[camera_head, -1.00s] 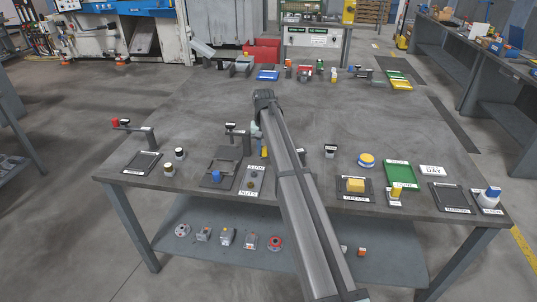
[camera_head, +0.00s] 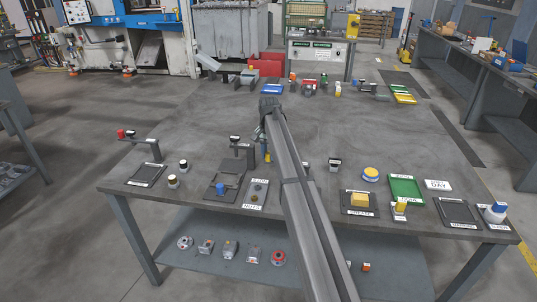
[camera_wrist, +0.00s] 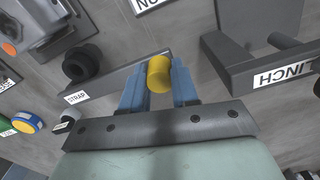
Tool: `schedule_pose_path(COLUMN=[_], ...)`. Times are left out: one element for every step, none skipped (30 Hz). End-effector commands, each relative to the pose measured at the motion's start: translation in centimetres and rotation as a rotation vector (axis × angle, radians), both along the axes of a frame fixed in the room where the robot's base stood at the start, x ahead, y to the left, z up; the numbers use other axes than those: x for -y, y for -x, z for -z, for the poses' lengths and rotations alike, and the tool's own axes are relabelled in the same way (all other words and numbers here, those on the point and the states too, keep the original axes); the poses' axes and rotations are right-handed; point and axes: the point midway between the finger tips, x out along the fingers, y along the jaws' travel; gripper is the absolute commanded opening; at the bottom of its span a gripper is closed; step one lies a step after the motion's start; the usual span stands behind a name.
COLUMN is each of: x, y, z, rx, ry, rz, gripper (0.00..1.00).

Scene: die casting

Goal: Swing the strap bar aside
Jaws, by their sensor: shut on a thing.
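The strap bar (camera_wrist: 110,82) is a long dark bar with a STRAP label at its left end in the wrist view. A yellow cylindrical knob (camera_wrist: 159,73) stands at its right end. My gripper (camera_wrist: 159,85) has its two blue fingers shut on the knob, one on each side. In the head view my gripper (camera_head: 262,136) is low over the table, largely hidden by my arm. A little yellow shows below it; most of the bar is hidden there.
A dark bracket labelled CLINCH (camera_wrist: 270,70) stands close to the right of my gripper in the wrist view. A dark round knob (camera_wrist: 82,62) is to the left. In the head view, a NUTS tray (camera_head: 256,186) lies in front. The table's middle is clear.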

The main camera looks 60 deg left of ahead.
Motion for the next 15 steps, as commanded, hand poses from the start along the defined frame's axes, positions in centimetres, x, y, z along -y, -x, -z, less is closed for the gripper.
schedule_pose_path(x=[-0.25,-0.27,-0.28,-0.29,-0.29,-0.31,-0.30,-0.30,-0.29,-0.26,-0.25,-0.22,-0.21,-0.20,-0.19], y=[-0.17,-0.18,-0.19,-0.21,-0.22,-0.22,-0.23,-0.23,-0.22,-0.20,-0.20,-0.18,-0.18,-0.17,-0.16], z=[-0.11,-0.11,-0.11,-0.11,-0.12,-0.12,-0.12,-0.12,-0.10,-0.10,-0.09,-0.08,-0.08,-0.08,-0.07], rx=[0.003,0.003,0.003,0.003,0.003,0.003,0.003,0.003,0.003,0.003,0.003,0.002,0.002,0.002,0.003], ry=[-0.005,-0.005,-0.005,-0.005,-0.006,-0.006,-0.006,-0.006,-0.005,-0.004,-0.004,-0.004,-0.004,-0.004,-0.003], rz=[0.002,0.002,0.002,0.002,0.002,0.002,0.002,0.001,0.001,0.001,0.001,0.001,0.001,0.001,0.000], gripper=[0.00,0.00,0.00,0.00,0.00,0.31,0.34,0.37,0.41,0.43,0.46,0.50,0.53,0.55,0.55])
